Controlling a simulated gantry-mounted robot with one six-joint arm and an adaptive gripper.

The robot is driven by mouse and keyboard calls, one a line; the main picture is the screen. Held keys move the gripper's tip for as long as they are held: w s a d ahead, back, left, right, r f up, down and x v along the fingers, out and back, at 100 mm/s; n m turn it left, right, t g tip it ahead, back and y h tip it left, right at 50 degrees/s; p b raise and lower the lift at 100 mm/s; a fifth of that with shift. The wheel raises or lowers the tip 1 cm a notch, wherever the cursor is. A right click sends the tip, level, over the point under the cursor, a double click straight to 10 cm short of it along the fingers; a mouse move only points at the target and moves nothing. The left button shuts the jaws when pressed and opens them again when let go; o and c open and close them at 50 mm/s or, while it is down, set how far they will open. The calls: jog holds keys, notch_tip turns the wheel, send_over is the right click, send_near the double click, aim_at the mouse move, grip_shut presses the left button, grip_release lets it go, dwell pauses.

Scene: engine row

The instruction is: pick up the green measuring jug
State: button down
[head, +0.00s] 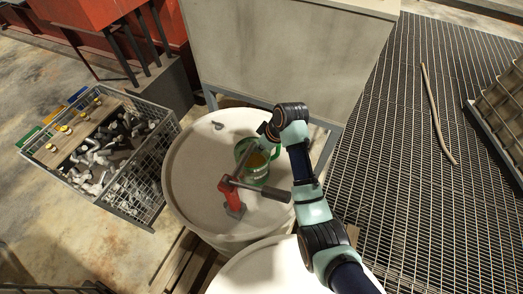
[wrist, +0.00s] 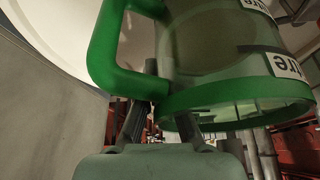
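The green measuring jug (head: 258,172), clear-walled with a green rim, base and handle, stands on the white drum top (head: 190,180) in the head view. In the wrist view the jug (wrist: 225,45) fills the upper right, with its green handle (wrist: 103,50) at left. My gripper (head: 266,134) is at the jug's upper edge. In the wrist view the fingers of my gripper (wrist: 163,105) lie close to the green rim beside the handle. One finger shows between handle and wall; the other is partly hidden by the rim. I cannot tell whether they press on the jug.
A second white drum (head: 265,270) is nearer me. A grey cabinet (head: 290,45) rises behind. A wire crate (head: 105,150) of metal parts stands at left.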

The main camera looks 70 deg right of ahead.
jog(key=s+a, duration=0.2)
jog(key=s, duration=1.5)
jog(key=shift+s+a+r, duration=0.2)
jog(key=shift+s+a, duration=0.1)
jog(key=shift+s, duration=0.05)
